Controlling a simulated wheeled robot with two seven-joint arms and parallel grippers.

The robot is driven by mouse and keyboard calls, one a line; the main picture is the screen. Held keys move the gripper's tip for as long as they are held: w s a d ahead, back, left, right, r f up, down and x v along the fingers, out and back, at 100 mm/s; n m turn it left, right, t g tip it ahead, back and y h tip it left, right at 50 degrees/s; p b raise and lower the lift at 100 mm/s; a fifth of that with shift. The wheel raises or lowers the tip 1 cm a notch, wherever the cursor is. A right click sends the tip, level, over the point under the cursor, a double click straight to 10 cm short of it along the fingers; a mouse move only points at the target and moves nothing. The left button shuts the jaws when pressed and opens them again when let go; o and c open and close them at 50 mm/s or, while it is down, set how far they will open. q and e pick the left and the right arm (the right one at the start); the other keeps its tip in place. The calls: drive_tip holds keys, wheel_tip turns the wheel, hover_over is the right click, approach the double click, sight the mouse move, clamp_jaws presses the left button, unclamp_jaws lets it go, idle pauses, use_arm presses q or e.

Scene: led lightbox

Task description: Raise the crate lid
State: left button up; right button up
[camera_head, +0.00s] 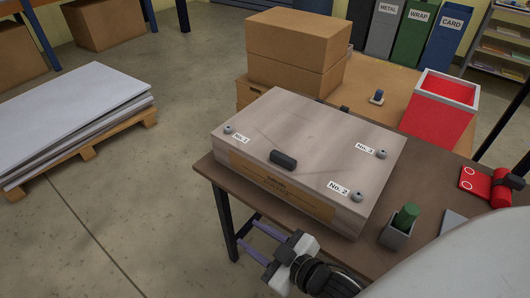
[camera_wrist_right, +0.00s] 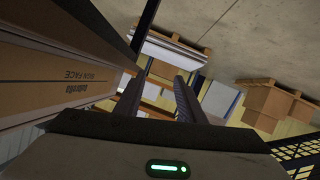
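The crate (camera_head: 275,188) stands on the brown table with its pale wooden lid (camera_head: 310,135) lying flat and closed on top. The lid carries a dark handle (camera_head: 283,160) near its front edge and small grey knobs beside labels No. 1, No. 2 and No. 3. The crate's printed front (camera_wrist_right: 60,78) fills the left of the right wrist view. My right gripper (camera_head: 252,238) is open and empty, in front of the crate and apart from it, near the table's front edge. Its two fingers show apart in the right wrist view (camera_wrist_right: 158,98). My left gripper is not in view.
A green cylinder in a grey holder (camera_head: 397,232) stands right of the crate. A red-lined bin (camera_head: 440,108) and cardboard boxes (camera_head: 297,48) are behind it. Red items (camera_head: 485,185) lie at the right. Pallet-stacked sheets (camera_head: 75,115) are left; floor between is clear.

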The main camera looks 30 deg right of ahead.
drive_tip(key=w+a+r+n+t+y, duration=0.1)
drive_tip(key=w+a+r+n+y, duration=0.2)
drive_tip(key=r, duration=0.4)
drive_tip(key=w+r+n+t+y, duration=0.1)
drive_tip(key=w+r+n+y, duration=0.15)
drive_tip(key=r+n, duration=0.3)
drive_tip(key=w+a+r+n+t+y, duration=0.1)
drive_tip(key=a+r+n+y, duration=0.15)
drive_tip(key=r, duration=0.55)
wheel_tip(320, 180, up, 5)
drive_tip(key=s+a+n+g+y, duration=0.25)
drive_tip(key=n+g+y, duration=0.3)
drive_tip(key=n, duration=0.45)
drive_tip(key=n+g+h, duration=0.7)
drive_tip(key=n+h, duration=0.7)
drive_tip(key=h, duration=0.1)
approach(284, 157)
drive_tip(key=p+x, duration=0.1)
drive_tip(key=x, duration=0.7)
drive_tip(key=shift+d, duration=0.1)
drive_tip(key=shift+w+f+t, duration=0.15)
drive_tip(key=shift+f+t, duration=0.1)
drive_tip(key=shift+f, duration=0.15)
